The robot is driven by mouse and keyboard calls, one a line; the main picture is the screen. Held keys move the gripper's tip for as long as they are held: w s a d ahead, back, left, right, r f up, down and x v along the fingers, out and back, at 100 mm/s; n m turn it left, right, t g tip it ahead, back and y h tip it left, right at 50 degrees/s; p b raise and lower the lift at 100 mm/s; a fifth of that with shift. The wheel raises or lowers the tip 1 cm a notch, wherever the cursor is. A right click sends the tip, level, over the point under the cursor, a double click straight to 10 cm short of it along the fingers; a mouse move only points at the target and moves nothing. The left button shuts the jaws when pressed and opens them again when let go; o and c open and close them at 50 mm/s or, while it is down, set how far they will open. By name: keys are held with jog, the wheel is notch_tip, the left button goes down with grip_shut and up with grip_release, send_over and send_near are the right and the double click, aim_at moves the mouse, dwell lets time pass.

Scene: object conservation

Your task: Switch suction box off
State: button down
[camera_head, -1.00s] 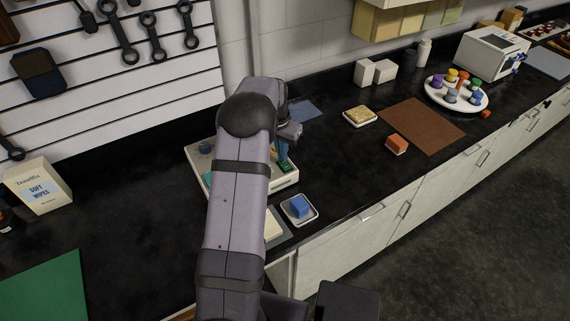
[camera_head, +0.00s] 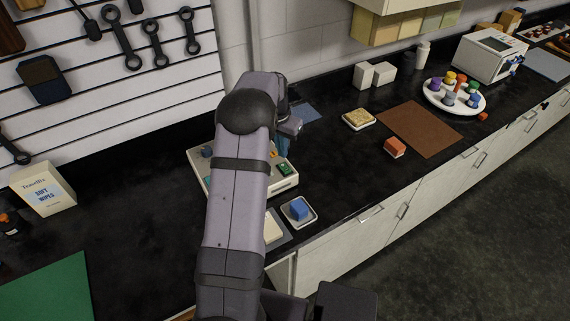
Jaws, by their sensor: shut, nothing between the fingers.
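The suction box (camera_head: 288,186) is a low cream-coloured box on the black counter. My arm crosses in front of it and hides its middle. A green control (camera_head: 284,169) shows on its top right, and a small blue part (camera_head: 207,152) at its back left. The state of the switch is too small to read.
A blue block (camera_head: 299,209) sits on a small white dish in front of the box. An orange block (camera_head: 394,147) lies by a brown mat (camera_head: 420,128). A sponge-like block (camera_head: 358,118) is behind. A wipes box (camera_head: 43,188) stands left. The counter between is clear.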

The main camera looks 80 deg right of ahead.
aim_at(282, 165)
jog(key=shift+r+p, duration=0.9)
jog(key=shift+r, duration=0.6)
